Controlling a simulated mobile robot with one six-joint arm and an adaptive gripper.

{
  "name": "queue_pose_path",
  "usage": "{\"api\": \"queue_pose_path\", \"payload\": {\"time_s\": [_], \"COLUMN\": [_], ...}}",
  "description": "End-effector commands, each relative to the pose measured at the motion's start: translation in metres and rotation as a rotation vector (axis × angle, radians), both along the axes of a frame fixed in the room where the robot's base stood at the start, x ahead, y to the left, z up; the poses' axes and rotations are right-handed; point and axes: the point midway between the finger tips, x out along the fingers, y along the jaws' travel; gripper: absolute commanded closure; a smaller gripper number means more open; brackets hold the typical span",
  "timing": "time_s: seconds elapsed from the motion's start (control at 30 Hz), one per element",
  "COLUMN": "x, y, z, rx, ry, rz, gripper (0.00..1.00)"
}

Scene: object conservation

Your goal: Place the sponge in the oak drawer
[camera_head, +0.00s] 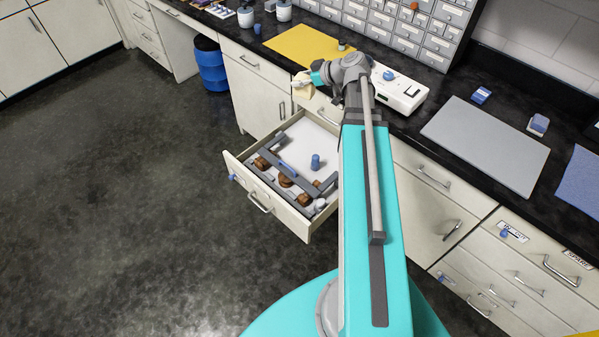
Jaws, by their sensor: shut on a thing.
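A small pale beige block that looks like the sponge (302,90) is held at the far end of my arm. My gripper (303,83) is small in the view and shut on this block, near the counter's front edge. An open drawer (322,128) with a cream front and a pale bottom lies below and to the front of my gripper. Brown round pieces, grey bars, and a small blue object are inside it. My arm covers the drawer's right side. I cannot tell from its colour whether this is the oak drawer.
The dark counter holds a yellow mat (300,45), a white device (398,92) close to my gripper, and a grey board (485,145). Grey small-drawer units (400,30) stand behind. A blue bin (211,65) is under the counter. The floor at left is clear.

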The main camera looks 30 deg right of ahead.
Motion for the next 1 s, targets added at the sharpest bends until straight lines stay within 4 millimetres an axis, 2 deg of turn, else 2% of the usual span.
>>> {"api": "queue_pose_path", "payload": {"time_s": [0.03,1.0], "x": [0.003,0.062], "y": [-0.001,-0.013], "z": [-0.013,-0.171], "rx": [0.0,-0.004], "ry": [0.0,0.006], "rz": [0.002,0.037], "gripper": [0.85,0.85]}}
